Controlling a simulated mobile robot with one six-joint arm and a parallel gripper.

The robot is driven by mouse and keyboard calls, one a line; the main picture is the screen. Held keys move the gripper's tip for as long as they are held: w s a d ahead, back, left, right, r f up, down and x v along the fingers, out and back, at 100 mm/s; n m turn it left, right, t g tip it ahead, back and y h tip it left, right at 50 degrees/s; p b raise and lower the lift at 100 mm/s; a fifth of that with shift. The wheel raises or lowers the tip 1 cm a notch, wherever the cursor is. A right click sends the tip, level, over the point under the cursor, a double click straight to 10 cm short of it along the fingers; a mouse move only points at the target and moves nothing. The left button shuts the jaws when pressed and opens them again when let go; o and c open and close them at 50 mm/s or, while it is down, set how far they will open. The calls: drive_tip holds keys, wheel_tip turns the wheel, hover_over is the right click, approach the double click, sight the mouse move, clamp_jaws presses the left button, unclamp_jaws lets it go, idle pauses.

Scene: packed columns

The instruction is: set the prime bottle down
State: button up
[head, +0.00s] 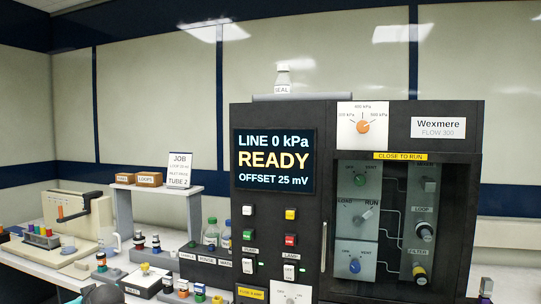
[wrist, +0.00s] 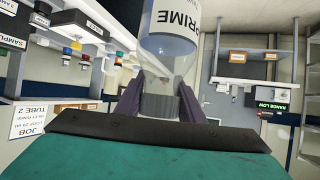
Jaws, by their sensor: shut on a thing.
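The prime bottle (wrist: 165,50) is a clear, pale bottle with a white label reading PRIME, in the upper middle of the wrist view. My gripper (wrist: 159,88) is shut on it, with a dark purple finger on each side of its narrower end. The bottle's far end is cut off by the top of the picture. In the wrist view it is clear of the shelves around it.
The Wexmere machine (head: 350,200) stands at the right, its screen (head: 273,160) reading READY. A SEAL bottle (head: 282,80) stands on top. Left are a small shelf (head: 155,188) with a JOB card (head: 180,175), capped bottles (head: 211,233) and a beige device (head: 80,225). The bench is crowded.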

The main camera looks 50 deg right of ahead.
drive_tip(key=shift+w+a+r, duration=0.1)
drive_tip(key=shift+w, duration=0.05)
idle(0.3)
